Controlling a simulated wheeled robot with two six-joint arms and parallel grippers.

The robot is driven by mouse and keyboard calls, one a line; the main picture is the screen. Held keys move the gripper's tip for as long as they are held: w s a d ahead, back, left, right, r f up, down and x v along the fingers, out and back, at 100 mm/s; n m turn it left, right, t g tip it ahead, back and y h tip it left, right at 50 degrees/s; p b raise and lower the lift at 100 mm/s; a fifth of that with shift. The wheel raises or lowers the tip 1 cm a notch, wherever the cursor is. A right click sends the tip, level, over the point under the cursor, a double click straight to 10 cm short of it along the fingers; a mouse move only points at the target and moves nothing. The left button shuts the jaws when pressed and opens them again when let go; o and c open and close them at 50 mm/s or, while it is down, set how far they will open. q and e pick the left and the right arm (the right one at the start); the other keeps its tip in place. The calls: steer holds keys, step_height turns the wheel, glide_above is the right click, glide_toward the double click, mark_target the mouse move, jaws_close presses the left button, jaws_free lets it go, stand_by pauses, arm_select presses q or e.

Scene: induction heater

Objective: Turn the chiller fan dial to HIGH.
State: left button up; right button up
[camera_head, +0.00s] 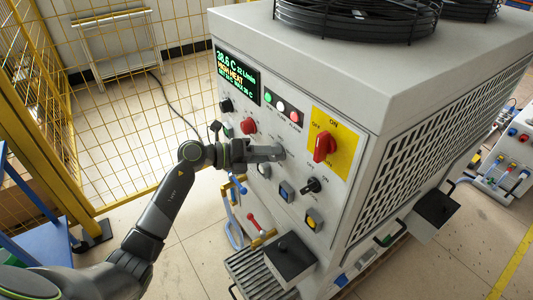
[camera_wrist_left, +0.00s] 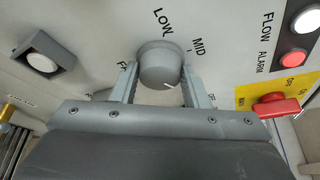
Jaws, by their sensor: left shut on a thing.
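The chiller fan dial (camera_wrist_left: 160,66) is a round grey knob on the panel, with LOW and MID printed beside it in the left wrist view. A short white mark shows at the lower right of its face. No HIGH label can be read; part of the panel is hidden behind my fingers. My left gripper (camera_wrist_left: 162,84) is shut on the dial, one finger on each side. In the head view the left gripper (camera_head: 278,153) reaches the chiller's front panel from the left and covers the dial. My right gripper is not in view.
A red ON/OFF switch (camera_head: 324,147) on a yellow plate is right of the gripper. A black knob (camera_head: 313,185) sits below it and a red button (camera_head: 249,126) to the left. A display (camera_head: 237,73) is above. A yellow mesh fence (camera_head: 110,130) stands at left.

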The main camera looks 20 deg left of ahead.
arm_select(q)
steer(key=shift+r, duration=0.2)
stand_by(0.3)
steer(key=o, duration=0.7)
steer(key=shift+o, duration=1.2)
steer(key=shift+w+d, duration=0.1)
steer(key=shift+d, duration=0.05)
steer(key=shift+f, duration=0.15)
steer(key=b+v, duration=0.2)
steer(key=v, duration=1.5)
